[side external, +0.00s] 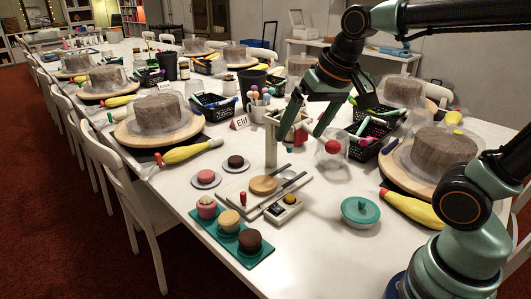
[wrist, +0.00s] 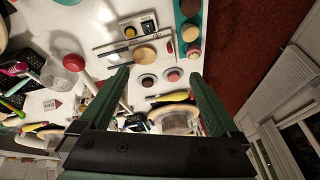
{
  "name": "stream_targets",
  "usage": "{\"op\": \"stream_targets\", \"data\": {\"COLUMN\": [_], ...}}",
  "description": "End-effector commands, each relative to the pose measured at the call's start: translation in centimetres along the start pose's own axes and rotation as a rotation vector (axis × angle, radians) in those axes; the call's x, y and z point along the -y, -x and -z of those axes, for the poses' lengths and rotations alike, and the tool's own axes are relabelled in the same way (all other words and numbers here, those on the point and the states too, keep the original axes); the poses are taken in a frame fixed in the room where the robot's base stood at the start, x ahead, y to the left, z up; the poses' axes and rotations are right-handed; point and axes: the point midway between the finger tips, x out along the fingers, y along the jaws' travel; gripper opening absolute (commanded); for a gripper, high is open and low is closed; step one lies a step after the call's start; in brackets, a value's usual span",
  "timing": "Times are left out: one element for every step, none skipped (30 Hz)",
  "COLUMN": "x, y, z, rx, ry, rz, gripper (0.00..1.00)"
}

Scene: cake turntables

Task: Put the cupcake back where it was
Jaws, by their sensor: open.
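Three cupcakes stand in a row on a teal tray (side external: 264,253) at the near edge of the table: a pink cupcake (side external: 206,207), a pale yellow cupcake (side external: 229,220) and a dark brown cupcake (side external: 250,240). They also show at the top right of the wrist view, as pink (wrist: 193,50), yellow (wrist: 190,33) and dark (wrist: 189,8) tops. My gripper (side external: 300,133) is open and empty, raised above the table behind the tray and apart from the cupcakes. In the wrist view the fingers (wrist: 155,76) are spread with nothing between them.
Pink (side external: 205,178) and dark (side external: 236,162) round pieces sit on small white saucers. A tan round piece (side external: 263,185) lies on a pale board. A wooden stand (side external: 270,150), a glass jar (side external: 331,170), a teal-lidded dish (side external: 360,211) and a cake turntable (side external: 190,130) are nearby.

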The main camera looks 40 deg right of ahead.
Motion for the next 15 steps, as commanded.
{"op": "stream_targets", "data": {"x": [-0.7, -1.1, -1.4, -1.7, -1.9, -2.1, -2.3, -2.4, -2.5, -2.5, -2.6, -2.6, -2.6, -2.6, -2.6], "y": [0.1, 0.1, 0.0, -0.1, -0.2, -0.3, -0.4, -0.5, -0.5, -0.5, -0.6, -0.6, -0.6, -0.6, -0.6], "z": [-1.0, -1.6, -2.2, -2.6, -3.0, -3.3, -3.5, -3.7, -3.9, -4.0, -4.0, -4.1, -4.1, -4.1, -4.1], "rx": [-0.022, -0.031, -0.044, -0.051, -0.056, -0.063, -0.068, -0.07, -0.074, -0.075, -0.075, -0.075, -0.075, -0.075, -0.075], "ry": [0.07, 0.114, 0.167, 0.201, 0.231, 0.265, 0.285, 0.302, 0.319, 0.326, 0.331, 0.336, 0.337, 0.337, 0.336], "rz": [0.003, 0.003, 0.004, 0.003, 0.002, 0.001, 0.001, 0.0, -0.001, -0.001, -0.002, -0.002, -0.002, -0.002, -0.002], "gripper": [0.97, 0.97, 0.97, 0.97, 0.97, 0.97, 0.97, 0.97, 0.97, 0.97, 0.97, 0.97, 0.97, 0.97, 0.97]}}
